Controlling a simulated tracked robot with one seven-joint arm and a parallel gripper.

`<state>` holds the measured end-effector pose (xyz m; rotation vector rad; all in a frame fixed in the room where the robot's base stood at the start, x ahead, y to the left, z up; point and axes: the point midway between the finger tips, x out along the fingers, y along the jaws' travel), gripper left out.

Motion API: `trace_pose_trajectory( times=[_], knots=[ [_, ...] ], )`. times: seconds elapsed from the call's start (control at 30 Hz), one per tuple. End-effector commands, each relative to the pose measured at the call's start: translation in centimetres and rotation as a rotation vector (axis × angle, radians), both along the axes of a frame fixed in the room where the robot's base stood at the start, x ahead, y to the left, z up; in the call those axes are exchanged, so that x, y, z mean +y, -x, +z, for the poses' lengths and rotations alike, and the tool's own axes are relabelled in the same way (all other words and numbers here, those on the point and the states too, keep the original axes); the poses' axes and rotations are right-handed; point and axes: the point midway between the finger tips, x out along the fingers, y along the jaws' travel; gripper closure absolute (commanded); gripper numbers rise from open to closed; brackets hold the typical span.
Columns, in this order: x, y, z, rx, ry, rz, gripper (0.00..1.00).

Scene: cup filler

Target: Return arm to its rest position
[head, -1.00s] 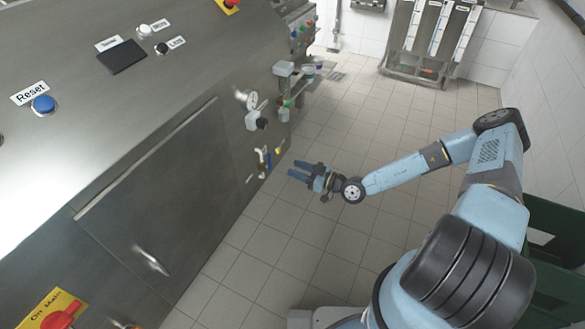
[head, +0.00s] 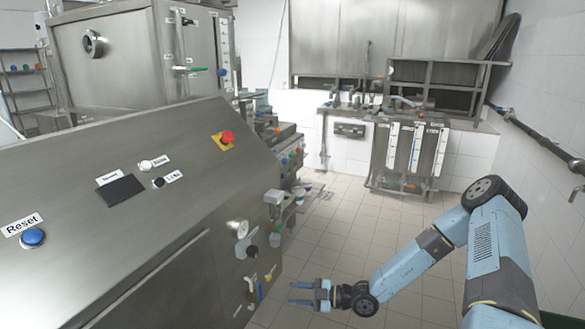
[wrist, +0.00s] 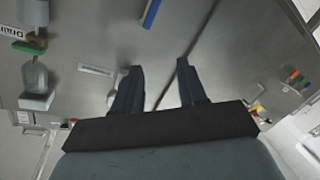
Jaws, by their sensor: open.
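My gripper (head: 301,293) is open and empty at the end of my light blue arm. In the head view it hangs over the tiled floor, pointing left at the steel machine's front, with a gap between. In the wrist view my gripper's two dark fingers (wrist: 158,88) stand apart with nothing between them, and a steel panel lies beyond them. The arm is bent at a high elbow on the right of the head view.
The steel machine (head: 150,270) fills the left, with a blue reset button (head: 33,237), a red emergency button (head: 226,137), a gauge and small valves. Tiled floor (head: 345,225) is clear ahead. A steel rack (head: 410,155) and a counter stand at the back, a white wall right.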

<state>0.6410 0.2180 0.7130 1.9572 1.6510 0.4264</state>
Motion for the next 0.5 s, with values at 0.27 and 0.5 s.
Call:
trace_pose_trajectory(
  times=[0.27, 0.5],
  knots=[
    [-1.7, 1.0, 3.8, -0.416, 0.171, 0.209, 0.58],
    [-3.3, 2.0, 7.2, -0.763, 0.287, 0.404, 0.58]
  ],
)
